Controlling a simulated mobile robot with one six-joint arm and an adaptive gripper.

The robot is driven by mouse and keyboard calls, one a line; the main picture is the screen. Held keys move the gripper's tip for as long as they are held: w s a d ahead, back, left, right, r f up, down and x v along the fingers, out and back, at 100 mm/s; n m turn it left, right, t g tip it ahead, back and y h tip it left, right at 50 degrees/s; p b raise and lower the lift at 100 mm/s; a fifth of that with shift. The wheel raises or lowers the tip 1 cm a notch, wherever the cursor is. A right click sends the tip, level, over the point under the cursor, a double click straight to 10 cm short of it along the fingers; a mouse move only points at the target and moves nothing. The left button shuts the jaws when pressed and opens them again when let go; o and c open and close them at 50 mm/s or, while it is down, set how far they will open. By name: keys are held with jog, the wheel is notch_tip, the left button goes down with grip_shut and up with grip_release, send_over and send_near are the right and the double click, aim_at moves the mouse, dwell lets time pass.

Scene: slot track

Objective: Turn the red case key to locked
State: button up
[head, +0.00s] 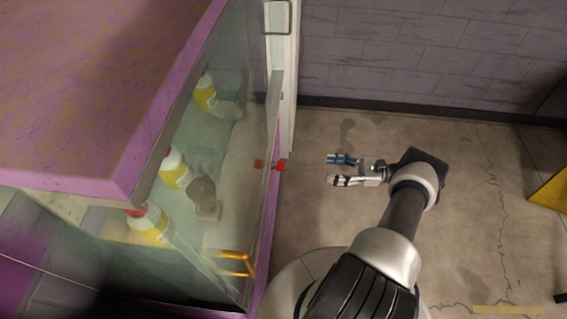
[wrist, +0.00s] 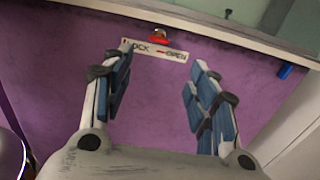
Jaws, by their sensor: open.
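The red case key (head: 279,166) sticks out from the right side of the purple display case (head: 140,150). In the wrist view the key (wrist: 159,36) sits just above a white label (wrist: 155,50) that reads LOCK on the left and OPEN on the right. I cannot tell clearly which way the key is turned. My gripper (head: 342,171) is open and empty, to the right of the key, pointing at it with a gap between. In the wrist view my gripper (wrist: 162,68) has its fingers spread, with the key beyond them between the tips.
Inside the glass stand yellow-and-white bottles (head: 174,170) and a brownish object (head: 203,196). An orange handle (head: 236,262) is at the case's lower front. A small blue piece (wrist: 285,71) is right of the key. The floor (head: 320,225) near my gripper is clear.

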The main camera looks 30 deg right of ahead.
aim_at(274, 165)
jog(key=x, duration=1.6)
jog(key=shift+w+a+p, duration=0.1)
jog(key=shift+p, duration=0.3)
jog(key=shift+c, duration=0.3)
jog(key=c, duration=1)
jog(key=shift+f+n+b, duration=0.15)
jog(key=shift+n+b, duration=1.55)
jog(key=shift+n, duration=7.2)
